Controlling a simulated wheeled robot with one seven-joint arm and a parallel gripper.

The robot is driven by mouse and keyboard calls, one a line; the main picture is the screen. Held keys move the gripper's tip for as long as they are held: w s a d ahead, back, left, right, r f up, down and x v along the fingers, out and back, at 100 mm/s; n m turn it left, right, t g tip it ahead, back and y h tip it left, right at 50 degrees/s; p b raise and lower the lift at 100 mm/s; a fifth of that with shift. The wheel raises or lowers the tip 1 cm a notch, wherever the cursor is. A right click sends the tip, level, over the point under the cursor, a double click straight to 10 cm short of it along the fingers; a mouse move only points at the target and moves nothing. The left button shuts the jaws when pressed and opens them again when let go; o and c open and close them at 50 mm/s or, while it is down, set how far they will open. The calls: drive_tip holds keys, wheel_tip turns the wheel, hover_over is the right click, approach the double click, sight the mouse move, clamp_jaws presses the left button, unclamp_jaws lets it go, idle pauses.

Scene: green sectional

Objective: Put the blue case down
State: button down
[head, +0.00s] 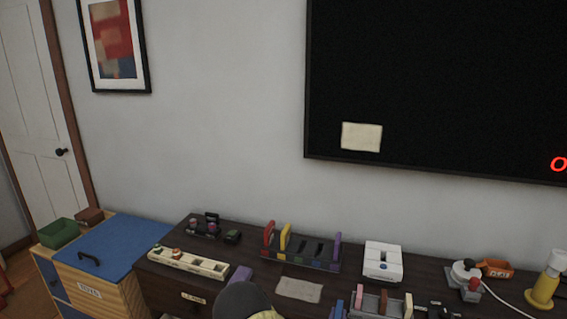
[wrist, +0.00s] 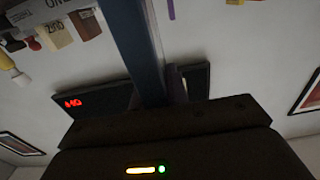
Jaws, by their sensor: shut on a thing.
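The blue case (wrist: 131,45) fills the upper middle of the wrist view as a long, flat slab seen close up. My gripper (wrist: 160,98) is shut on it, and the dark gripper body spans the bottom of that view. The fingertips are mostly hidden by the case and shadow. In the head view neither the held case nor the gripper jaws can be made out clearly. A dark rack (head: 317,264) on the dark wood cabinet holds upright red, yellow and purple cases, with a gap between the yellow and purple ones.
A pale mat (head: 299,289) lies on the cabinet top in front of the rack. A white console (head: 382,262) stands right of the rack, and a long pale tray (head: 187,263) lies left. A blue-lidded toy chest (head: 105,250) adjoins the cabinet. A dark screen (head: 440,80) hangs above.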

wheel_tip(320, 180, down, 10)
drive_tip(key=b, duration=1)
drive_tip(key=shift+s+a+f, duration=0.1)
drive_tip(key=shift+f, duration=0.1)
drive_tip(key=r+y+p, duration=0.1)
drive_tip(key=r+p, duration=0.1)
drive_tip(key=p, duration=0.2)
drive_tip(key=r+n+y+p, duration=0.1)
drive_tip(key=r+p, duration=0.2)
drive_tip(key=p, duration=0.1)
drive_tip(key=shift+s+n+t, duration=0.2)
drive_tip(key=shift+n+t, duration=0.1)
drive_tip(key=shift+t, duration=0.1)
drive_tip(key=r+y+p, duration=0.1)
drive_tip(key=p, duration=0.2)
drive_tip(key=s+r+n+y+p, duration=0.1)
drive_tip(key=p, duration=0.2)
drive_tip(key=shift+r, duration=0.4)
drive_tip(key=r+y+p, duration=0.1)
drive_tip(key=p, duration=0.2)
drive_tip(key=shift+s+n, duration=0.35)
drive_tip(key=shift+n, duration=0.05)
drive_tip(key=shift+f, duration=0.2)
drive_tip(key=s+f, duration=0.4)
drive_tip(key=f, duration=0.1)
drive_tip(key=shift+s+f, duration=0.2)
drive_tip(key=shift+s, duration=0.05)
drive_tip(key=shift+y, duration=0.3)
drive_tip(key=shift+w, duration=0.1)
